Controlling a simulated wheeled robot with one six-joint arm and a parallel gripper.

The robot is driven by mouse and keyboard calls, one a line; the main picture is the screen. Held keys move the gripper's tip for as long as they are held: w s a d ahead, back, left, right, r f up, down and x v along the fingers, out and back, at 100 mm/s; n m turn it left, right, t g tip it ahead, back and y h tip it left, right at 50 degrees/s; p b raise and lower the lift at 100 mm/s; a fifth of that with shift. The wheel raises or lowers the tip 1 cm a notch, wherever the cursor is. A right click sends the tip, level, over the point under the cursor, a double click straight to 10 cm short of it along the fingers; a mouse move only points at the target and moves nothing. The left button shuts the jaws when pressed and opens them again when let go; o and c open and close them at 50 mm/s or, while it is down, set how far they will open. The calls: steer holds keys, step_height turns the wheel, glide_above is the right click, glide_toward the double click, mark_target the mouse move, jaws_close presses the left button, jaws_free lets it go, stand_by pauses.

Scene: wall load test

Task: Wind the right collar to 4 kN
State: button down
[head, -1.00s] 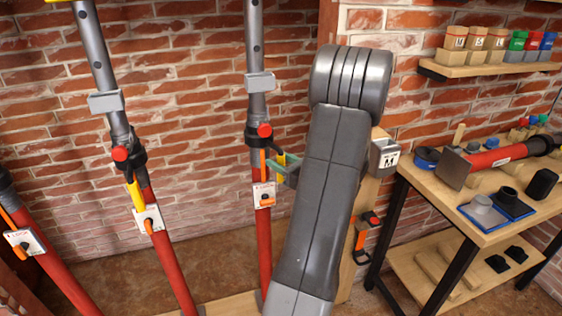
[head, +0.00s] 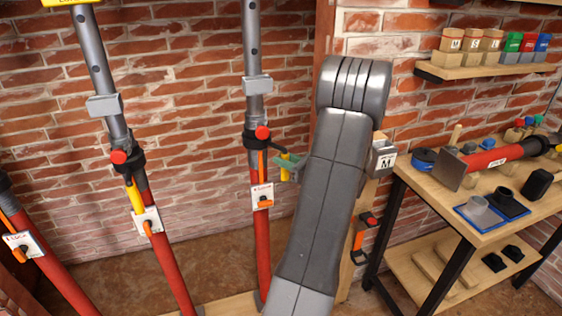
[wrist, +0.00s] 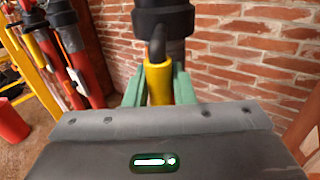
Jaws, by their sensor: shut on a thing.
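The right prop is a red tube (head: 262,240) with a grey perforated inner tube (head: 253,45). Its black collar (head: 256,138) has a red knob (head: 262,132). My gripper (head: 287,165) has green fingers and is shut on the collar's yellow handle (wrist: 158,84), just right of the prop. In the wrist view the fingers stand on both sides of the handle, below the black collar (wrist: 163,18). A white gauge plate (head: 262,196) with an orange pointer sits below the collar; its reading is too small to tell.
A second prop (head: 170,250) with a yellow handle (head: 136,196) leans to the left, and another (head: 50,270) stands at the far left. A wooden bench (head: 410,180) with parts stands at the right. A shelf (head: 480,70) holds labelled blocks. The brick wall (head: 200,110) is close behind.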

steer(key=c, duration=1.3)
jaws_free()
steer(key=shift+w, duration=0.15)
steer(key=shift+d, duration=0.1)
steer(key=b+v, duration=0.1)
steer(key=v, duration=1.2)
steer(key=shift+s+d, duration=0.25)
steer(key=shift+d, duration=0.1)
steer(key=shift+w+a, duration=0.1)
steer(key=p+x, duration=0.1)
steer(key=x, duration=1.3)
steer(key=shift+s+a, duration=0.15)
steer(key=shift+s, duration=0.3)
